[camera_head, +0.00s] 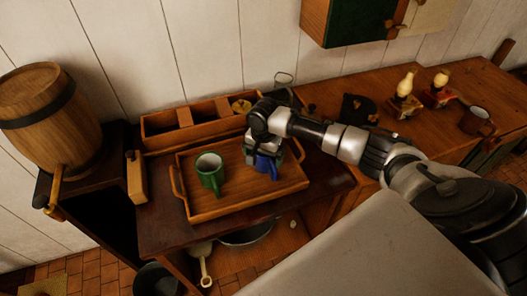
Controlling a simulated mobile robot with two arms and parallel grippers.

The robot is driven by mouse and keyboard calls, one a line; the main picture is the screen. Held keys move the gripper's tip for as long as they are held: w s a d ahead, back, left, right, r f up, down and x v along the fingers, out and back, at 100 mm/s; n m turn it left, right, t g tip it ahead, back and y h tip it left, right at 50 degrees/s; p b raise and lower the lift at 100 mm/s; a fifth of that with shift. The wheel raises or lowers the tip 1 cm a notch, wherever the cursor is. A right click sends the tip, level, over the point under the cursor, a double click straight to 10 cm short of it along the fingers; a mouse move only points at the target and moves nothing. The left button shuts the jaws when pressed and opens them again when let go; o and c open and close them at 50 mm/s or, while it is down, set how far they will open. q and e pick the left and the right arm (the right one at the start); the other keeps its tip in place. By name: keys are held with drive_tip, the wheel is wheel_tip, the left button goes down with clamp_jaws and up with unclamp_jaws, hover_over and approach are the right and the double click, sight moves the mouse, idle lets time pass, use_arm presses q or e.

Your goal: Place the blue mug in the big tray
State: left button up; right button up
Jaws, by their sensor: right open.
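The blue mug (266,166) stands inside the big wooden tray (222,211), right of its middle. My right gripper (257,152) is directly above and around the mug's top and hides part of it. The gripper is open, and I cannot tell whether its fingers touch the mug. A green mug (209,172) stands in the left part of the same tray. My left gripper is not in view.
A wooden box with compartments (187,123) stands behind the tray. A barrel (47,115) is at the left. A hanging cabinet (345,22) is above.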

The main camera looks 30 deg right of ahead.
wheel_tip(320, 180, up, 12)
drive_tip(key=b, duration=0.2)
